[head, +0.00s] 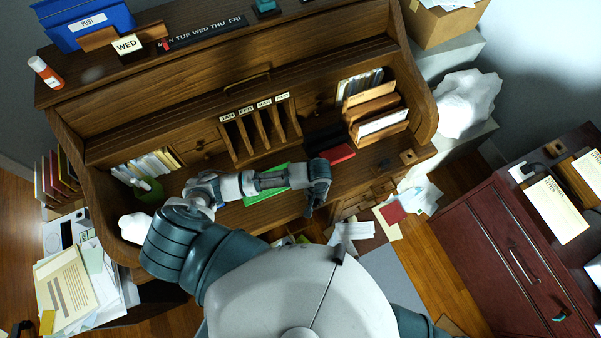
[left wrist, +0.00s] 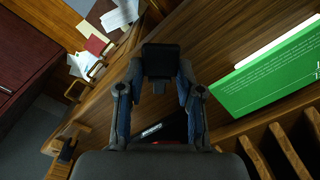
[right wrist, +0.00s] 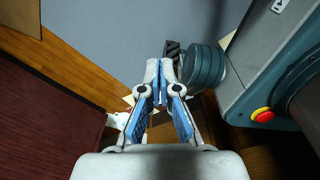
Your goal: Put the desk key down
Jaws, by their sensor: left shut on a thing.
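My left gripper (left wrist: 160,85) is shut on a dark, blocky thing (left wrist: 160,60), taken to be the desk key, held between its fingertips. In the head view the left gripper (head: 318,192) is over the front part of the wooden desk's writing surface (head: 365,172); the key cannot be made out there. Whether the key touches the wood is unclear. My right gripper (right wrist: 161,88) is empty, with its fingertips together, away from the desk; it is hidden in the head view.
A green sheet or booklet (head: 265,190) lies under my left forearm, and a red booklet (head: 338,154) lies behind the gripper. Pigeonholes (head: 262,130) and a wooden file rack (head: 375,112) stand at the back. Papers (head: 352,232) litter the floor. A red cabinet (head: 500,240) stands right.

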